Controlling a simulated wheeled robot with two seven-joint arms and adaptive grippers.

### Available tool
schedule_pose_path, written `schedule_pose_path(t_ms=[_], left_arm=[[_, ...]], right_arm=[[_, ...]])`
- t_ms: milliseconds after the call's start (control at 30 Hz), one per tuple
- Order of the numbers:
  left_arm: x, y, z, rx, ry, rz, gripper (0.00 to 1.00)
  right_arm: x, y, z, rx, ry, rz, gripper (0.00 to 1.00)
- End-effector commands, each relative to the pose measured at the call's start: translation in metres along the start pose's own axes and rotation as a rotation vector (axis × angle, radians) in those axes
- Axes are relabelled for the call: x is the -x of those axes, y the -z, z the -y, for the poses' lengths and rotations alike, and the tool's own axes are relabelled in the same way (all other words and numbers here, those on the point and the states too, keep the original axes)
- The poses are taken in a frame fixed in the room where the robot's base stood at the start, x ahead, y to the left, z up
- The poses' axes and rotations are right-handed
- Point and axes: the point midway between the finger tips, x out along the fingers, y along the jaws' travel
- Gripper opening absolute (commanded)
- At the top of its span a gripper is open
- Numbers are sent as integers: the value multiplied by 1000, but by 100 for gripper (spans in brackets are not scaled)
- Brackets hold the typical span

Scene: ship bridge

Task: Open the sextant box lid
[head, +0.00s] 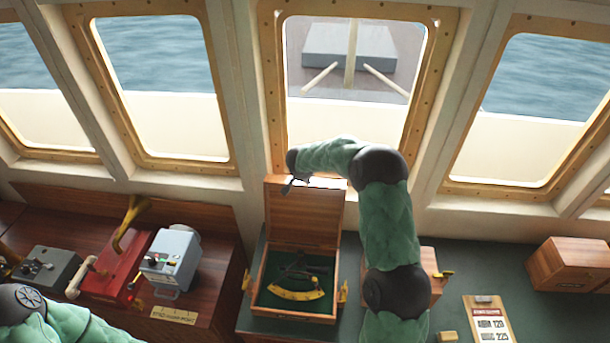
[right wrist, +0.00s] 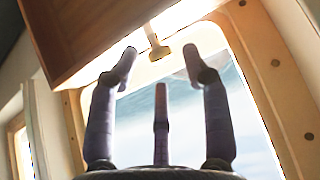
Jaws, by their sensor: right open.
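The wooden sextant box (head: 256,299) stands on the dark green counter, and its green-lined inside shows. Its lid (head: 305,213) stands raised at the back, near the window. A sextant (head: 297,292) with a brass-coloured arc lies inside. My right gripper (head: 288,187) is at the top left edge of the lid, small and partly hidden by my own arm. In the right wrist view its fingers (right wrist: 162,68) are spread with nothing between them. The lid's wooden edge (right wrist: 90,35) fills the upper left there, with a brass catch (right wrist: 161,51) near the fingertips. My left gripper is out of frame.
A red control unit (head: 115,270) and a grey-blue instrument (head: 172,260) stand on the console at left. At right are a closed wooden box (head: 570,264) and a number board (head: 488,320). Another wooden box (head: 428,265) is partly behind my right arm. Windows rise behind the counter.

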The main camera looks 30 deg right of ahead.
Motion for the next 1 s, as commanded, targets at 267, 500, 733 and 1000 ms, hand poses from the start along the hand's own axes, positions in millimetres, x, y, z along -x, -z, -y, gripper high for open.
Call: schedule_pose_path(t_ms=[267,500,733,1000], left_arm=[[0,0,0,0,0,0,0],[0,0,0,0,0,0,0],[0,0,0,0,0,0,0],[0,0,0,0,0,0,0]], right_arm=[[58,2,0,-1,2,-3,48],[91,1,0,-2,1,-3,48],[101,1,0,-1,1,-2,48],[100,1,0,-1,1,-2,48]])
